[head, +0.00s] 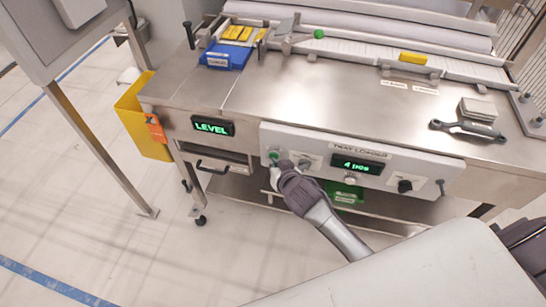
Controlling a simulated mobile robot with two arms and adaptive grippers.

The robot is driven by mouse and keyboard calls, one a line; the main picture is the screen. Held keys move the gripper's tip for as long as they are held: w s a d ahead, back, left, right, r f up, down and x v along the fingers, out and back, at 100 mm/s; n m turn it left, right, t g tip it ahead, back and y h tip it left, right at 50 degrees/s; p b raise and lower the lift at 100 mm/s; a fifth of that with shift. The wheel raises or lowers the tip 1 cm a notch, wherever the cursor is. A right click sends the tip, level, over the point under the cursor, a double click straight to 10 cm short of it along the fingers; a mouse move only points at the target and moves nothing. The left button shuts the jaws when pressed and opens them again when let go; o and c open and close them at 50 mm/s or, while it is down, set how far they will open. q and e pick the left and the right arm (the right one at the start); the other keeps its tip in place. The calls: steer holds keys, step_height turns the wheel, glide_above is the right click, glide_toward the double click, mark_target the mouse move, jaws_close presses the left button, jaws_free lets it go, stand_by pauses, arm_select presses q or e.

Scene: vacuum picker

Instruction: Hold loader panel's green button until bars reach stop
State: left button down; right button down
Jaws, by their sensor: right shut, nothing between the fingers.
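The loader panel (400,160), a white front labelled TRAY LOADER, is on the steel bench's front. Its green button (273,154) is at the panel's left end. My right gripper (277,164) is shut and empty, its tips right at the lower edge of the button. I cannot tell whether they press it. The panel's display (357,164) reads what looks like "4 pcs" in green. Which parts are the bars and the stop is not clear; a metal bracket with a green knob (319,34) and a bar with a yellow block (413,58) sit at the back. My left gripper is not in view.
A green LEVEL display (212,126) is left of the panel. A blue tray (225,57) with yellow pieces sits on the bench (300,95). A grey-handled tool (468,130) lies at the right. A yellow bin (145,120) hangs at the left.

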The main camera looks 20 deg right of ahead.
stand_by(0.7)
steer(key=shift+s+a+p, duration=0.3)
steer(key=shift+s+a, duration=0.1)
steer(key=shift+s, duration=0.25)
steer(key=s+a, duration=0.1)
steer(key=s, duration=0.1)
steer(key=s+a+p, duration=0.1)
steer(key=s, duration=0.1)
steer(key=shift+a, duration=0.4)
